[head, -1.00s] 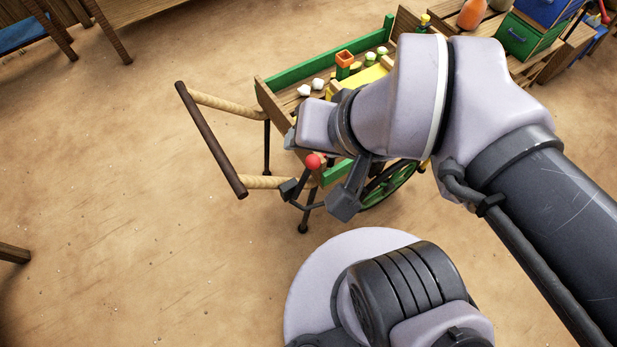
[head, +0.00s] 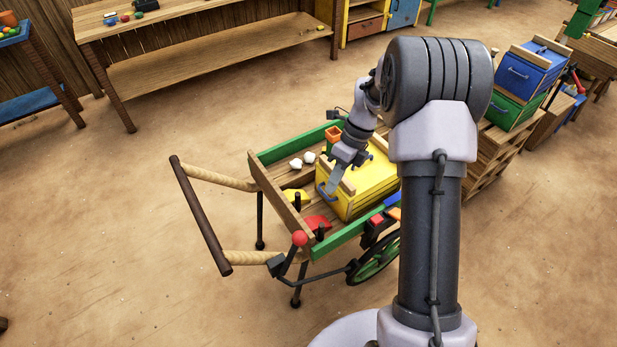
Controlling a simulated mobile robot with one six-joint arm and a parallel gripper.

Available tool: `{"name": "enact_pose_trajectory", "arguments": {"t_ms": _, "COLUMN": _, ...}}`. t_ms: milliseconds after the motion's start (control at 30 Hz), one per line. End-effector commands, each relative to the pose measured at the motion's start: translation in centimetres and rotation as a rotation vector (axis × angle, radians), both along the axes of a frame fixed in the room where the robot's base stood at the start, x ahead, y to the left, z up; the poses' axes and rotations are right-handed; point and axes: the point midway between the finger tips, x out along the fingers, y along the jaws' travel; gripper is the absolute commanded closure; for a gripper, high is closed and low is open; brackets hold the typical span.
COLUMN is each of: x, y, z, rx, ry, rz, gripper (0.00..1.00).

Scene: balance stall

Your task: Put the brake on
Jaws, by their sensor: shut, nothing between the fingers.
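A wooden handcart with green side rails (head: 340,240) stands in the middle of the head view. Its brake lever has a red ball knob (head: 300,238) at the top and rises beside the cart's near handle-end corner, above a dark bracket (head: 275,265). A dark rod runs from the lever toward the green-rimmed wheel (head: 376,262). The rod's far end and any brake pad contact are unclear. My gripper (head: 332,187) is shut and empty above the cart, in front of the yellow box's blue handle; whether it touches is unclear. It is apart from the red knob.
The cart carries a yellow box (head: 370,180), white lumps (head: 302,161) and an orange-topped container (head: 333,132). The brown push bar (head: 200,215) sticks out left. A wooden bench (head: 200,60) stands behind; stacked blue and green boxes (head: 520,85) stand right. Left floor is clear.

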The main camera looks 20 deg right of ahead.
Motion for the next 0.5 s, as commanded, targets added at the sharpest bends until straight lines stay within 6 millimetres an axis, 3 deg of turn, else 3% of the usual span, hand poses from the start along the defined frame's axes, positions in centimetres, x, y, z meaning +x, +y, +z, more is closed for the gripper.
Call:
{"name": "enact_pose_trajectory", "arguments": {"t_ms": 33, "x": 0.1, "y": -0.4, "z": -1.8, "rx": 0.004, "ry": 0.046, "rz": -0.06, "gripper": 1.0}}
{"name": "enact_pose_trajectory", "arguments": {"t_ms": 167, "x": 0.2, "y": -0.7, "z": -3.9, "rx": 0.006, "ry": 0.104, "rz": -0.143, "gripper": 1.0}}
{"name": "enact_pose_trajectory", "arguments": {"t_ms": 500, "x": -1.1, "y": 1.8, "z": -10.0, "rx": 0.005, "ry": 0.106, "rz": -0.142, "gripper": 1.0}}
